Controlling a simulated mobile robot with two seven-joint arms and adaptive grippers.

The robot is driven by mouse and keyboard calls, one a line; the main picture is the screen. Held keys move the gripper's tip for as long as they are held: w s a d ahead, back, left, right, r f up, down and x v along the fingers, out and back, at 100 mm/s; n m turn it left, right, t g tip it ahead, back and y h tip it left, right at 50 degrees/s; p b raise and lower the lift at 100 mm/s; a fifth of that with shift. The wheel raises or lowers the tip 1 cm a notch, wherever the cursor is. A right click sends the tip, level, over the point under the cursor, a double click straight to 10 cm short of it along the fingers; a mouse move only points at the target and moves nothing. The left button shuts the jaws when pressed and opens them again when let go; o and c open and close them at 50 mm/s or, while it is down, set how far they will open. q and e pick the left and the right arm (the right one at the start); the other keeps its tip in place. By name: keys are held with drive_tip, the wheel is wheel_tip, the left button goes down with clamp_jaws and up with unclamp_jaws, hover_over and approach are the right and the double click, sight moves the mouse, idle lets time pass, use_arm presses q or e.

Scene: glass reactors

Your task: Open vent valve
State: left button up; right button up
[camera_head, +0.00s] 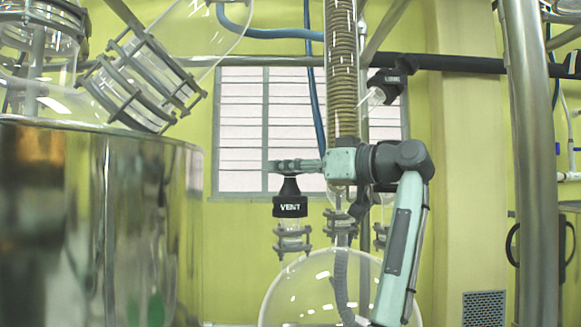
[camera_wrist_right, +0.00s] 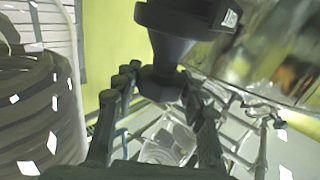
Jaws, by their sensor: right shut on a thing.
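The vent valve (camera_head: 290,205) is a black cap marked VENT in white, upright on a clear glass neck with metal clamps, in the middle of the head view. My right gripper (camera_head: 281,166) reaches in from the right, level, and is shut on the narrow top stem of the valve. In the right wrist view the black valve (camera_wrist_right: 172,45) comes between the fingers of my right gripper (camera_wrist_right: 160,85), which touch its narrow part. Whether the valve has turned cannot be told. My left gripper is not in view.
A large steel vessel (camera_head: 100,225) fills the lower left. A ribbed hose or column (camera_head: 342,75) hangs just behind my right wrist. A round glass vessel (camera_head: 300,290) lies below the valve. A steel post (camera_head: 530,150) stands at the right. Another black-capped valve (camera_head: 386,82) is higher up.

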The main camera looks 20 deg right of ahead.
drive_tip(key=shift+f, duration=0.15)
drive_tip(key=o, duration=1.2)
drive_tip(key=shift+h, duration=0.3)
